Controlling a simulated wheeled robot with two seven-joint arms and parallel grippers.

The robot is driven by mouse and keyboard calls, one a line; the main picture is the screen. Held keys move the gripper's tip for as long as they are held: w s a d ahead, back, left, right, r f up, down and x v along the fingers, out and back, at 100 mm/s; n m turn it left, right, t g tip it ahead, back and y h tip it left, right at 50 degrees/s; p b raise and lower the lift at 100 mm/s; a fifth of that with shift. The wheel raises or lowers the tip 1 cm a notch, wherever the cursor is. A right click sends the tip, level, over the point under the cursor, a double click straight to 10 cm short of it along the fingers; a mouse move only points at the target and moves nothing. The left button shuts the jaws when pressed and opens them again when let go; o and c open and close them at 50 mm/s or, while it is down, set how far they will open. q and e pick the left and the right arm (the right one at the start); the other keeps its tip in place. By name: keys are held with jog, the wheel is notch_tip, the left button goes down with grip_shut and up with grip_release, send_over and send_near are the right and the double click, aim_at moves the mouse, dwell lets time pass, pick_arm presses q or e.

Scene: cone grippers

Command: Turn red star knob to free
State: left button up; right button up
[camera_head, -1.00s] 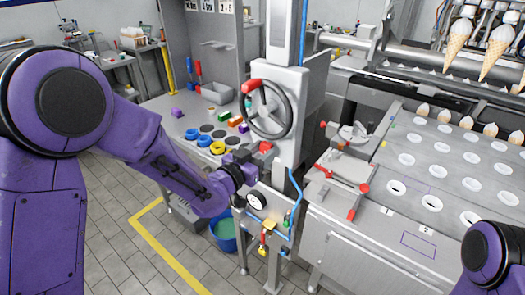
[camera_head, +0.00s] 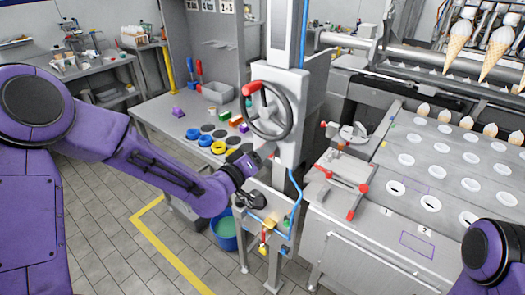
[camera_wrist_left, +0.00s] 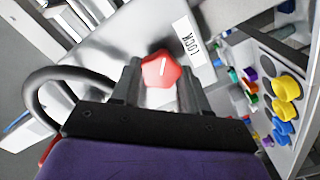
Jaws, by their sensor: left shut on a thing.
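The red star knob (camera_wrist_left: 161,72) shows in the left wrist view, on a pale metal plate, with a short white mark on its face. A white label (camera_wrist_left: 188,42) reading LOCK sits beside it on the plate. My left gripper (camera_wrist_left: 159,80) has one finger on each side of the knob and is shut on it. In the head view my left gripper (camera_head: 262,152) is at the side of the grey machine column, below the handwheel, and the knob is hidden there. My right gripper is out of view; only part of that arm shows at lower right.
The grey handwheel (camera_head: 270,110) with a red grip is just above my left gripper. A side table (camera_head: 160,122) holds coloured pieces. A blue hose (camera_head: 297,205) and a small stand with valves are below. A blue bucket (camera_head: 226,242) is on the floor.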

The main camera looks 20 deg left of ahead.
pick_arm(q)
jog(key=shift+a+f+n+b, duration=0.1)
jog(key=shift+n+b, duration=0.1)
jog(key=shift+n, duration=1.9)
jog(key=shift+f+n+b, duration=0.1)
jog(key=shift+n+b, duration=0.05)
jog(key=shift+n, duration=1.95)
jog(key=o, duration=1)
jog(key=v, duration=1)
jog(key=shift+s+a+r+p, duration=0.1)
jog(key=shift+s+p, duration=0.15)
jog(key=shift+p, duration=0.05)
